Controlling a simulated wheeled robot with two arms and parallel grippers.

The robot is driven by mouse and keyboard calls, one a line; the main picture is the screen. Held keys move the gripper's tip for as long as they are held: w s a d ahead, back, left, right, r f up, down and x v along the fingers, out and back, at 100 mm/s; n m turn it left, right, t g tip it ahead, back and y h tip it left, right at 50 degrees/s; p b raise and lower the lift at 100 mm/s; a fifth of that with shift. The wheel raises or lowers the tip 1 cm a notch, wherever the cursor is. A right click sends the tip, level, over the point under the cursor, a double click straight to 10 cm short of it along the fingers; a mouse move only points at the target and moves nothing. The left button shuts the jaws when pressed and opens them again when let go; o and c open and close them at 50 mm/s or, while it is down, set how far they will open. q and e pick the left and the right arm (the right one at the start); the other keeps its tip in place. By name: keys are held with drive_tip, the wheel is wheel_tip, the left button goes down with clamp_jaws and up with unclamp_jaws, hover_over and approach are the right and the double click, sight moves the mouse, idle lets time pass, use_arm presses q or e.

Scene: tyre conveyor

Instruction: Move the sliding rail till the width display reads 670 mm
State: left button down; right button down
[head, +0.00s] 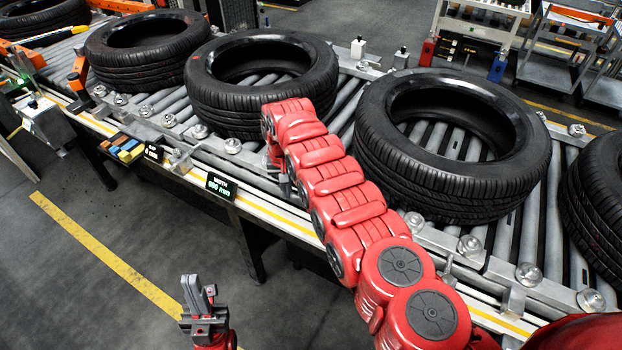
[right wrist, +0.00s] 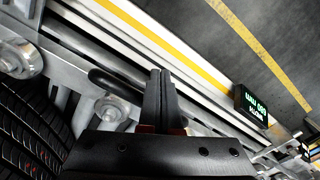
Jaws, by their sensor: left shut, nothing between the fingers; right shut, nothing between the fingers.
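The width display (head: 221,187) on the conveyor's front edge reads 680 mm in green. It also shows, upside down, in the right wrist view (right wrist: 251,106). The silver sliding rail with round rollers (head: 490,265) runs along the conveyor's near side, beside the tyres. A black rounded handle (right wrist: 108,80) lies on it, and the shut fingers of my right gripper (right wrist: 158,85) overlap its end; I cannot tell whether they touch. My left gripper (head: 200,295) is shut and empty above the floor, in front of the conveyor.
Several black tyres lie on the conveyor rollers, one (head: 262,85) just behind my right arm and one (head: 450,145) right of it. The floor in front is clear.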

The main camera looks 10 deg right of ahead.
idle(0.4)
drive_tip(key=shift+s+a+p, duration=0.35)
drive_tip(key=shift+s+p, duration=0.15)
drive_tip(key=shift+p, duration=1.85)
wheel_tip(320, 180, up, 8)
drive_tip(key=p, duration=0.6)
drive_tip(key=shift+p, duration=0.35)
